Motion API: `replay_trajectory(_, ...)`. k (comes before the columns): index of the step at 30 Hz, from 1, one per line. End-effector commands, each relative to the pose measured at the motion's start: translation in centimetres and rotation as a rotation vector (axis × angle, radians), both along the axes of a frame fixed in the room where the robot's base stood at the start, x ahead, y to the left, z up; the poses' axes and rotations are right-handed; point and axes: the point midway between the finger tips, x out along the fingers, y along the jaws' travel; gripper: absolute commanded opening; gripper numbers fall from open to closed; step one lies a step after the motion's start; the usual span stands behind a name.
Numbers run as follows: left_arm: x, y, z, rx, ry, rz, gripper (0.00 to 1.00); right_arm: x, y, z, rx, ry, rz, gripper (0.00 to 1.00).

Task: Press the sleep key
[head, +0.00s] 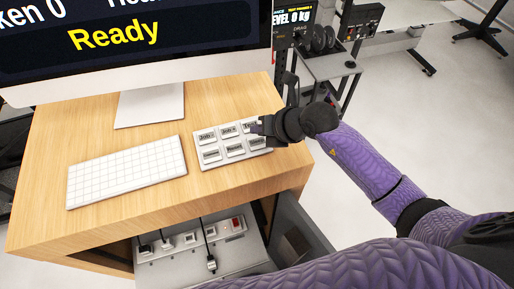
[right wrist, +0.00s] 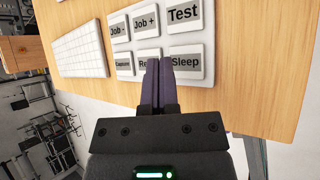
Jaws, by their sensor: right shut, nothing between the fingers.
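The keypad (head: 200,157) is a pale panel with two rows of labelled keys, lying on the wooden desk. In the right wrist view its top row reads Job -, Job + and Test, and the Sleep key (right wrist: 187,62) is at the right end of the lower row. My right gripper (head: 258,127) is shut and empty at the keypad's right end. In the right wrist view its purple fingertips (right wrist: 160,65) cover part of the lower middle key and lie just left of the Sleep label. I cannot tell whether they touch a key. My left gripper is not in view.
A white keyboard (head: 126,171) lies left of the keypad. A monitor (head: 140,45) reading "Ready" stands behind them. Below the desktop is an open drawer with a socket panel (head: 200,243). The desk front strip is clear.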

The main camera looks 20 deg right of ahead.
Motion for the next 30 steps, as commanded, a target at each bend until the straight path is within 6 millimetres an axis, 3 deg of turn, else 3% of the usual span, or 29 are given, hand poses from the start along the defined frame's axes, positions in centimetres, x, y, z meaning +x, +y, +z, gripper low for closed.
replay_trajectory(1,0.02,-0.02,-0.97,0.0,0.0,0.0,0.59,-0.01,0.02,-1.13,0.0,0.001,0.001,0.0)
replay_trajectory(6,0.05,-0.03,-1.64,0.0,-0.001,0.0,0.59,0.0,0.02,-2.11,0.001,0.0,0.001,0.0)
replay_trajectory(30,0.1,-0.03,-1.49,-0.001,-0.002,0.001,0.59,0.0,0.01,-1.97,0.0,0.0,0.0,0.0)
